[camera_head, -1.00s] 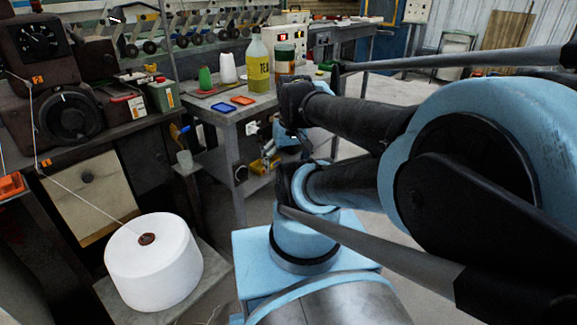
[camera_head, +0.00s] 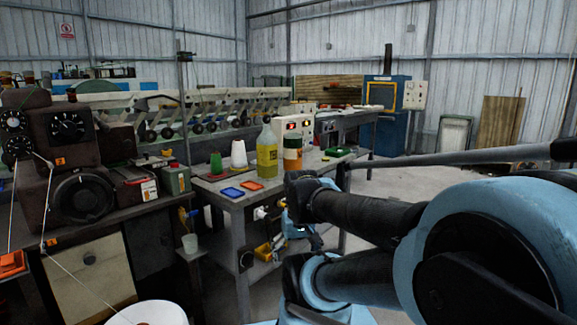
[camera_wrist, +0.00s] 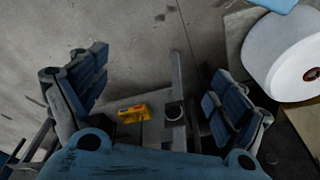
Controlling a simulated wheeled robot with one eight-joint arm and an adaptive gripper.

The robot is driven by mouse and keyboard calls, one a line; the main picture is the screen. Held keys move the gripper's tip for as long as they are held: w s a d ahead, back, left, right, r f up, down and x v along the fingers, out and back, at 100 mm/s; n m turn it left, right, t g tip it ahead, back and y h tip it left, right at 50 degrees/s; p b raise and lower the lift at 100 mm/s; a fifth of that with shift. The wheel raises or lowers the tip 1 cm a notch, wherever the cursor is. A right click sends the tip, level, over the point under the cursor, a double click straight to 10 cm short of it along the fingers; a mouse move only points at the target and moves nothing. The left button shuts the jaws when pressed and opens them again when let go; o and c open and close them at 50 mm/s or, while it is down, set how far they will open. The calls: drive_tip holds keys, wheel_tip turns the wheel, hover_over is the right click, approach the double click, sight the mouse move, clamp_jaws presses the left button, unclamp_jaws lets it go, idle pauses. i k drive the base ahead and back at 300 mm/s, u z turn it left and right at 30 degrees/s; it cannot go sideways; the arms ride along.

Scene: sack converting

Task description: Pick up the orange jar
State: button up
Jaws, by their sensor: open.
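The orange jar (camera_head: 292,153) stands upright on the grey workbench (camera_head: 231,200) in the head view. It has a pale band across its middle and a dark green top part. The jar is not visible in the wrist view.
A yellow item (camera_wrist: 132,113) lies on a lower shelf. A white yarn spool (camera_wrist: 287,55) stands at the right in the wrist view. Open floor (camera_head: 410,165) lies beyond the bench.

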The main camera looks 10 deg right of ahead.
sight(293, 142)
drive_tip(key=u, duration=0.05)
drive_tip(key=k, duration=0.6)
drive_tip(key=z, duration=0.6)
drive_tip(key=i, duration=1.75)
drive_tip(key=u, duration=0.55)
